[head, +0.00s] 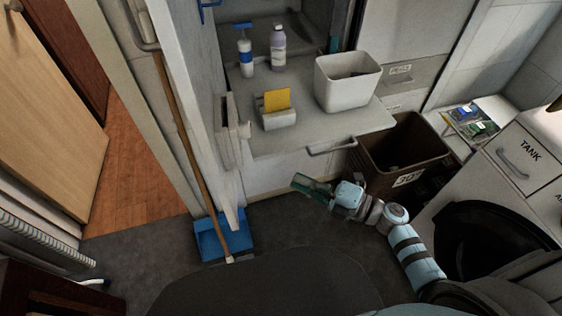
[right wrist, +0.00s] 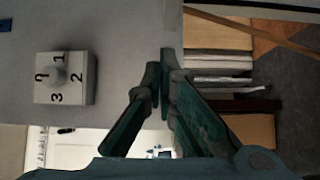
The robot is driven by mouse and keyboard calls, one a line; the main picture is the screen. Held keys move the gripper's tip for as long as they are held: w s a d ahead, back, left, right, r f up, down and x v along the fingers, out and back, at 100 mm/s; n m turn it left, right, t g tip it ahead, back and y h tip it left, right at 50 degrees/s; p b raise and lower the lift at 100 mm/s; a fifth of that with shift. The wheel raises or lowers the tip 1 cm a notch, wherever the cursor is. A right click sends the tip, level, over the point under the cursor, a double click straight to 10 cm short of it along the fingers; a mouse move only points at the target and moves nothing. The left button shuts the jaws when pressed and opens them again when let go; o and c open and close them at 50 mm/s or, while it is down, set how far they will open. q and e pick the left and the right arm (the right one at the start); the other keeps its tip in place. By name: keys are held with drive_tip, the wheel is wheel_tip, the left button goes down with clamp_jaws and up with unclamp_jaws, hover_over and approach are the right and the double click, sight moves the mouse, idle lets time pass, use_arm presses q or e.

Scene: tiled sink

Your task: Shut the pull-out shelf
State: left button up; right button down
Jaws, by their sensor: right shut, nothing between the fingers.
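The pull-out shelf (head: 312,133) is a light grey board that sticks out from the cabinet, with a bar handle (head: 332,147) on its front edge. My right gripper (head: 296,181) is in front of and below the shelf's front edge, apart from the handle in the picture. Its dark green fingers are shut with nothing between them. The right wrist view shows the fingers (right wrist: 165,65) close up. My left gripper is not in view.
On the shelf stand a white bin (head: 346,84), a sponge holder (head: 278,118), a spray bottle (head: 245,55) and a lilac bottle (head: 278,50). A brown bin (head: 402,150) stands to the right. A broom (head: 185,130) and blue dustpan (head: 222,240) are left. The wrist view shows a numbered dial box (right wrist: 66,78).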

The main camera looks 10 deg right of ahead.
drive_tip(key=w+a, duration=0.3)
drive_tip(key=w, duration=0.4)
drive_tip(key=shift+a, duration=0.35)
drive_tip(key=shift+w+b, duration=0.15)
drive_tip(key=shift+b, duration=0.15)
